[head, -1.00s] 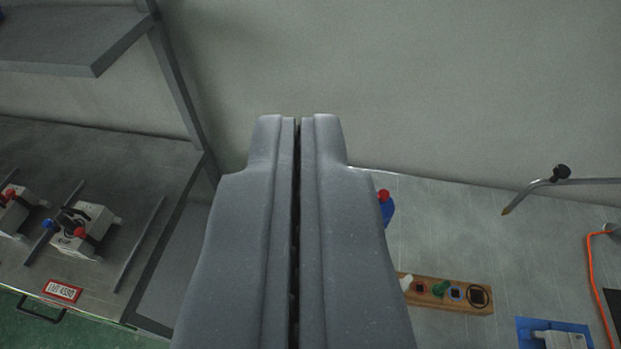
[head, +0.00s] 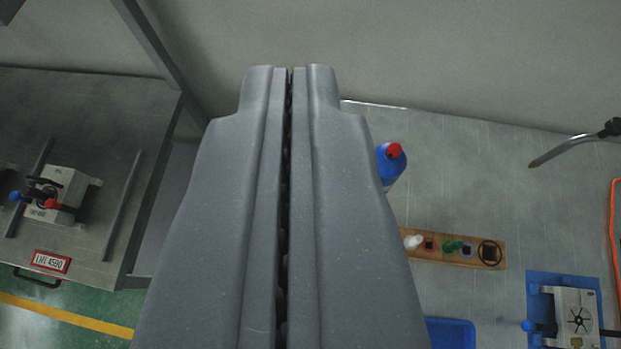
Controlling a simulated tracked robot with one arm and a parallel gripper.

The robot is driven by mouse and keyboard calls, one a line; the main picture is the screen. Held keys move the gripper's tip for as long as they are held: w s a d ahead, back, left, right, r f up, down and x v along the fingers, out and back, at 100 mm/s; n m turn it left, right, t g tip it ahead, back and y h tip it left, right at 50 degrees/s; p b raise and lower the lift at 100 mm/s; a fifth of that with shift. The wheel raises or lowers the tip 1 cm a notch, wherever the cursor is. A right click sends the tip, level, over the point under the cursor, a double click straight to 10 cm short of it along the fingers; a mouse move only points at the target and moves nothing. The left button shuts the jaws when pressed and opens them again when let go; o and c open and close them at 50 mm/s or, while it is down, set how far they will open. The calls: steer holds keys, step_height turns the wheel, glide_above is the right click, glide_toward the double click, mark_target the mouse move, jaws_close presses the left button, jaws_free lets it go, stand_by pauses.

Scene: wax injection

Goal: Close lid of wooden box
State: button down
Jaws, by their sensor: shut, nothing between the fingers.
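My gripper (head: 289,75) is shut and empty, large in the middle of the head view, its tips toward the grey wall. I see no wooden box with a lid in this view. The only wooden thing is a flat wooden block (head: 475,236) on the metal table at the right, with a white peg (head: 413,242), a green peg (head: 452,246) and marked holes. My gripper is left of this block in the picture and hides part of the table.
A blue bottle with a red cap (head: 390,165) stands on the right table (head: 480,165). A left bench (head: 85,130) holds a white device (head: 55,195).

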steer(key=w+f+g+p, duration=0.3)
steer(key=w+f+g, duration=0.2)
steer(key=w+f, duration=1.15)
steer(key=w+d+f+m+g+p, duration=0.1)
steer(key=w+f+g+p, duration=0.15)
steer(key=f, duration=1.35)
steer(key=w+d+f+m+g+p, duration=0.1)
steer(key=w+f+g+p, duration=0.2)
steer(key=f, duration=1.2)
steer(key=shift+s+a+r+b, duration=0.25)
steer(key=shift+s+r, duration=0.25)
steer(key=shift+s, duration=0.15)
steer(key=shift+s+a+r+b, duration=0.2)
steer(key=shift+s+r, duration=0.25)
steer(key=shift+s, duration=0.2)
